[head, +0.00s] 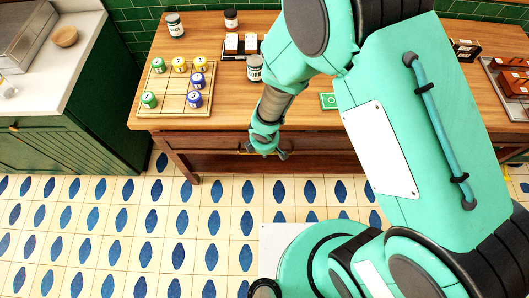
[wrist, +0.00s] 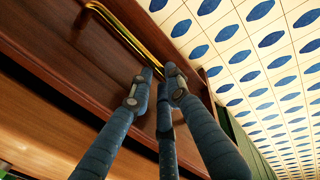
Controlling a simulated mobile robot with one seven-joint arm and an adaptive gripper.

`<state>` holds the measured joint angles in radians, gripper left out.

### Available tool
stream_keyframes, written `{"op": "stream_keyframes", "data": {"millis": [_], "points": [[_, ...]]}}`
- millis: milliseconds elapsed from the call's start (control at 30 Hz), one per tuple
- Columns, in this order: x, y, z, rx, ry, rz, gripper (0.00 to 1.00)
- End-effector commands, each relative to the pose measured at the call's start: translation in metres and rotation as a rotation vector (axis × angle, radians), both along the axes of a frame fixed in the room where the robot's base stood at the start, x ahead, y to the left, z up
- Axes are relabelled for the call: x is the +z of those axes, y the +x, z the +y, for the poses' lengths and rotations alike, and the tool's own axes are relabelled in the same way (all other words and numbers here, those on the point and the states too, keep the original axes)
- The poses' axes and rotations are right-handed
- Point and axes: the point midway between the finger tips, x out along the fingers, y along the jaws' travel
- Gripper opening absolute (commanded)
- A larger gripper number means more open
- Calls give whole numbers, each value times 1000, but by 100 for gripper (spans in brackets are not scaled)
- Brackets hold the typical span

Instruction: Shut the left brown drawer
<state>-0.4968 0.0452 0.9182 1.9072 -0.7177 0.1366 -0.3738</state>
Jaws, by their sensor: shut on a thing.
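The brown drawer (head: 212,142) is in the front of the wooden table, below the tabletop. Its dark wood front (wrist: 62,42) fills the left of the wrist view. A curved brass handle (wrist: 122,32) is fixed to that front. My gripper (head: 266,153) is at the drawer front in the head view. In the wrist view my gripper (wrist: 156,78) has its fingertips closed around the near end of the handle. My arm hides the right part of the table front. I cannot tell how far out the drawer stands.
The wooden tabletop (head: 222,50) holds a board (head: 172,104) with several numbered pieces, a jar (head: 254,68) and other small items. A green cabinet (head: 75,140) with a white top stands at the left. The tiled floor (head: 120,230) in front is clear.

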Motion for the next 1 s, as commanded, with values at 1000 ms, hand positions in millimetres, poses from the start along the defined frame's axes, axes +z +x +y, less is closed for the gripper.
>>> {"op": "stream_keyframes", "data": {"millis": [1000], "points": [[9,0,1,0,1,-2,36]]}}
